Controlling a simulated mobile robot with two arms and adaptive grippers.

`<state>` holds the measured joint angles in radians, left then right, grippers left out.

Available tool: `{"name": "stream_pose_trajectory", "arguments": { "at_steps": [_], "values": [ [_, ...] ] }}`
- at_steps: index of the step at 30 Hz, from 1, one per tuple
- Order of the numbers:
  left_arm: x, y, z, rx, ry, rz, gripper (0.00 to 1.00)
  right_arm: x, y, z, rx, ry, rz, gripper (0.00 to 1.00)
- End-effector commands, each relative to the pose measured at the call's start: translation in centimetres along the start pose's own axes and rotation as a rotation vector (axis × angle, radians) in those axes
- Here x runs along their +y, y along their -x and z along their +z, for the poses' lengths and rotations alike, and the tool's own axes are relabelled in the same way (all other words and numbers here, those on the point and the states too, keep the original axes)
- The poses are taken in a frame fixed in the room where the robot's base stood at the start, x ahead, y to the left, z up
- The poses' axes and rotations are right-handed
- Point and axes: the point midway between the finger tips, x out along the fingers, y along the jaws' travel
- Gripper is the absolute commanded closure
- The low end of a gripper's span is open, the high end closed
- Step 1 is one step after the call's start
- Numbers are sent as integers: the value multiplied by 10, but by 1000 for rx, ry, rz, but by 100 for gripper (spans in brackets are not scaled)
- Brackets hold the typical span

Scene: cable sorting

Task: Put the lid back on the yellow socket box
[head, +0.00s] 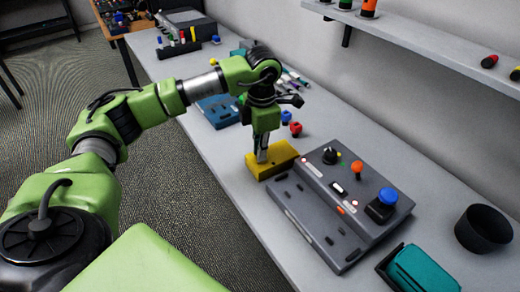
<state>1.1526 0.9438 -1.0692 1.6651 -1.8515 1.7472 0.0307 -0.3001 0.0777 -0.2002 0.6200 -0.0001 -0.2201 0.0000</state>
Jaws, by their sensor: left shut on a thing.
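A yellow block-shaped thing (279,159), which looks like the yellow socket box or its lid, is at the left edge of the grey control panel. I cannot tell the lid from the box at this size. My left gripper (262,156) points straight down and is shut on the yellow thing at its top. The fingertips are small and partly hidden against the yellow surface. My right gripper is not in view.
The grey panel (318,222) carries knobs and a blue button (387,196). A black cup (483,229) and a teal item (424,268) are at the right. Red and blue knobs (295,128) and a blue case (217,110) lie behind. A shelf (440,50) overhangs the back.

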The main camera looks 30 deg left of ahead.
Motion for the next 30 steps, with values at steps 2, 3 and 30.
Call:
{"name": "stream_pose_trajectory", "arguments": {
  "at_steps": [2,3,30],
  "values": [
    [0,-1,0,0,0,0,100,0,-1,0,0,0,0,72],
    [0,0,0,0,0,0,100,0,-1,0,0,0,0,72],
    [0,0,0,0,0,0,53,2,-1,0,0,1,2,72]
  ]
}}
